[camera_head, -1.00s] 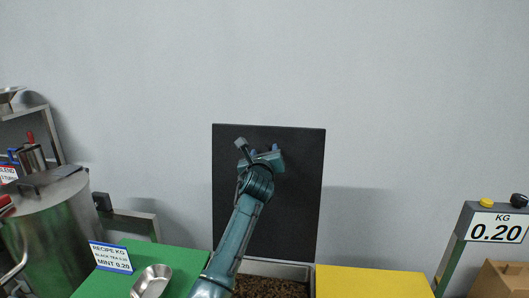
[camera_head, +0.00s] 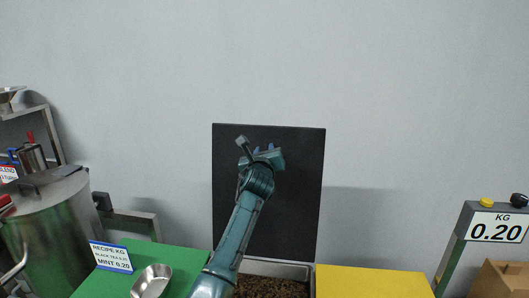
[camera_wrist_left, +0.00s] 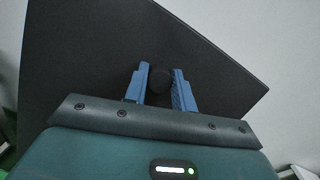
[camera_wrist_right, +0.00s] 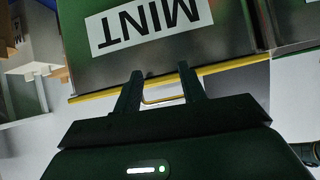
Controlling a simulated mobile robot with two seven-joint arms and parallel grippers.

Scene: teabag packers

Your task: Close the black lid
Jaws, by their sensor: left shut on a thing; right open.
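The black lid (camera_head: 295,190) stands upright, open against the grey wall, behind a bin of dark brown contents (camera_head: 270,286). My left gripper (camera_head: 264,150) is at the upper middle of the lid. In the left wrist view the lid (camera_wrist_left: 90,60) fills most of the picture, and the blue fingers of my left gripper (camera_wrist_left: 159,84) are closed around its round black knob (camera_wrist_left: 160,78). My right gripper (camera_wrist_right: 161,85) is outside the head view. In the right wrist view its fingers are apart, near a thin yellow handle (camera_wrist_right: 163,99) below a MINT label.
A green lid (camera_head: 185,262) with a metal scoop (camera_head: 152,281) and a recipe sign (camera_head: 111,257) lies left of the bin. A yellow lid (camera_head: 370,283) lies right. A scale display reading 0.20 (camera_head: 497,227) stands far right, a metal drum (camera_head: 50,230) far left.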

